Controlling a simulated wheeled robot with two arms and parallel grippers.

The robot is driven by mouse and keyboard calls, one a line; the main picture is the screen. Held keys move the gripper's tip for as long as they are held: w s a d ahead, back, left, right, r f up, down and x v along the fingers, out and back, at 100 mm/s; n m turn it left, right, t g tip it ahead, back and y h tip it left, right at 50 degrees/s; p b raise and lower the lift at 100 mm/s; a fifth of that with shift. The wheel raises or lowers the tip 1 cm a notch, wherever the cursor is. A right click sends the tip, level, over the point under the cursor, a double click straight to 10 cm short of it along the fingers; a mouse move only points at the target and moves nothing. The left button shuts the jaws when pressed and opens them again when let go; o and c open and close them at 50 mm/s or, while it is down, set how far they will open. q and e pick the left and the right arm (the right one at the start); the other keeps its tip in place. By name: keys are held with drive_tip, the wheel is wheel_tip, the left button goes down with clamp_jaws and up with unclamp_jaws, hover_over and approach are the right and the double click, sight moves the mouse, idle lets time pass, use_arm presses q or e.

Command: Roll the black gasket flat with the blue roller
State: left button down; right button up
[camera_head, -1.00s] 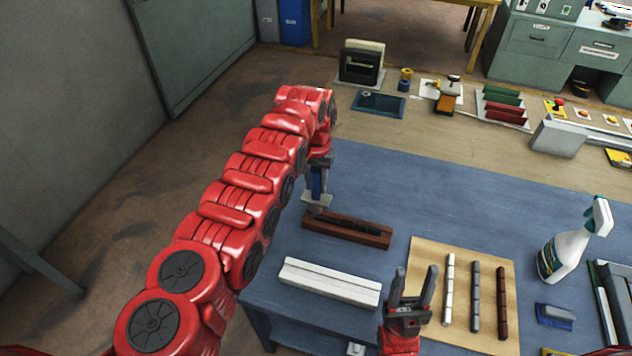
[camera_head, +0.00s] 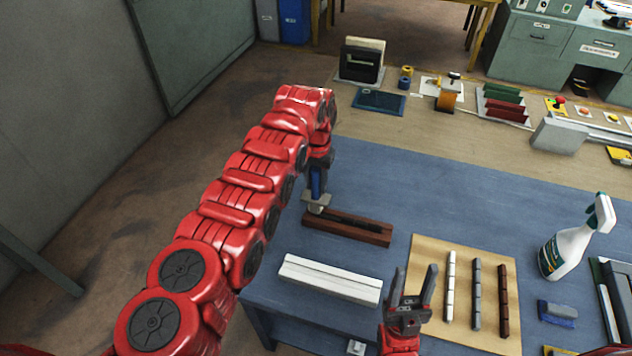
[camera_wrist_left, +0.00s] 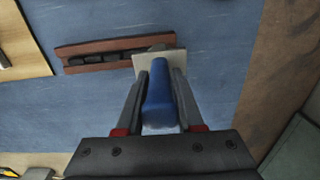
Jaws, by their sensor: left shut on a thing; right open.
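The black gasket (camera_head: 358,224) lies as a dark strip in the groove of a brown frame bar (camera_head: 376,239). In the left wrist view the gasket (camera_wrist_left: 110,57) shows as dark segments along the brown bar. My left gripper (camera_head: 317,186) is shut on the blue handle of the roller (camera_wrist_left: 160,98). The roller's pale metal head (camera_wrist_left: 146,68) is at one end of the bar, the left end in the head view. It hides that end of the gasket, and I cannot tell whether it touches. My right gripper (camera_head: 414,285) is open and empty near the front edge.
A white grooved bar (camera_head: 330,280) lies in front of the brown one. A tan board (camera_head: 426,255) with white, grey and brown strips lies to the right. The blue mat behind is clear.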

use_arm(q)
drive_tip(key=shift+d+f, duration=0.1)
drive_tip(key=shift+s+d+f+b, duration=0.1)
drive_tip(key=shift+s+d+b, duration=0.15)
drive_tip(key=shift+d, duration=0.3)
drive_tip(key=shift+s+d+b, duration=0.15)
drive_tip(key=shift+d+b, duration=0.1)
drive_tip(key=shift+d, duration=0.25)
drive_tip(key=shift+s+d, duration=0.2)
drive_tip(key=shift+d, duration=0.2)
drive_tip(key=s+d+b, duration=0.1)
drive_tip(key=d+b, duration=0.2)
drive_tip(key=d, duration=0.3)
drive_tip(key=shift+s+r+b, duration=0.25)
drive_tip(key=shift+s+b, duration=0.05)
drive_tip(key=shift+s, duration=0.1)
drive_tip(key=shift+f, duration=0.15)
